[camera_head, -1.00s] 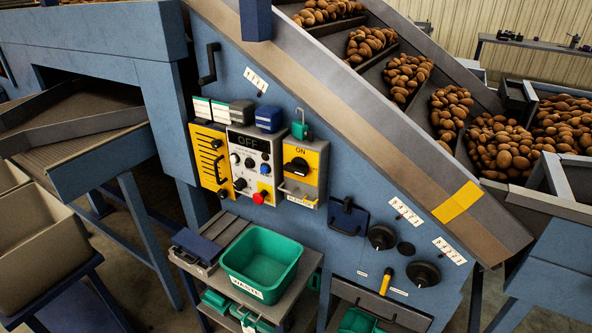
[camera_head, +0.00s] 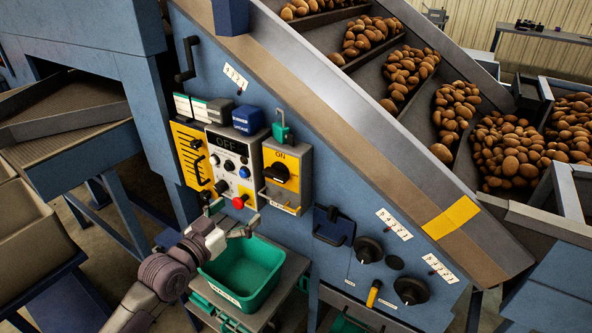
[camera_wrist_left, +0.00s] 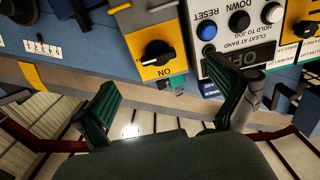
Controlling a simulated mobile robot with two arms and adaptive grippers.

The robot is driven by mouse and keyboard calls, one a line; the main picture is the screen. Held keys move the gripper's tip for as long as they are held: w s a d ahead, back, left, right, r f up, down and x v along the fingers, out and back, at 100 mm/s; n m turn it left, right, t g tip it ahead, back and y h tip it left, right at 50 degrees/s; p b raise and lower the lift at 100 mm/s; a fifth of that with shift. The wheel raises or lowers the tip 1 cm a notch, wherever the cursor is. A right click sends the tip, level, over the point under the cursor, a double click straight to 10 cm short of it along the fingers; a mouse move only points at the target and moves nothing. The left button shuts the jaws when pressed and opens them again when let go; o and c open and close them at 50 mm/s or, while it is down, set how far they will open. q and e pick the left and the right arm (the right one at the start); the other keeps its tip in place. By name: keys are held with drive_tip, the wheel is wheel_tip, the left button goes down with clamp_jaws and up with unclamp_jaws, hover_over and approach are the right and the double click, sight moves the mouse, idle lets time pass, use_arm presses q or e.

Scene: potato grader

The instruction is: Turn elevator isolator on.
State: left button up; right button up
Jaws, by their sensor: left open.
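The isolator is a yellow-faced grey box (camera_head: 285,190) with a black rotary knob (camera_head: 277,172) and the word ON above it. I cannot tell which position the knob points to. A green padlock-like piece (camera_head: 281,130) sits at its top edge. My left gripper (camera_head: 232,212) is open and empty, below and left of the isolator, in front of the control panel's lower edge. In the left wrist view the isolator knob (camera_wrist_left: 158,53) appears upside down, beyond the open green-padded fingers (camera_wrist_left: 172,103), apart from them. My right gripper is not in view.
Left of the isolator is a control panel (camera_head: 228,160) with an OFF display, several buttons and a red knob (camera_head: 239,202). A yellow slotted plate (camera_head: 190,157) is further left. A green tub (camera_head: 245,272) stands below.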

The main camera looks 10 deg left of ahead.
sight(272, 177)
use_arm(q)
drive_tip(key=r+x, duration=0.1)
drive_tip(key=x, duration=0.3)
drive_tip(key=p+x, duration=0.1)
drive_tip(key=x, duration=0.3)
drive_tip(key=r+x, duration=0.1)
drive_tip(key=x, duration=0.3)
drive_tip(key=shift+w+d+r+p, duration=0.15)
drive_tip(key=shift+d+r+p, duration=0.15)
drive_tip(key=shift+d, duration=0.15)
drive_tip(key=shift+w+d+f, duration=0.15)
drive_tip(key=shift+w+d, duration=0.1)
drive_tip(key=shift+w, duration=0.3)
drive_tip(key=shift+c, duration=0.7)
drive_tip(key=c, duration=1)
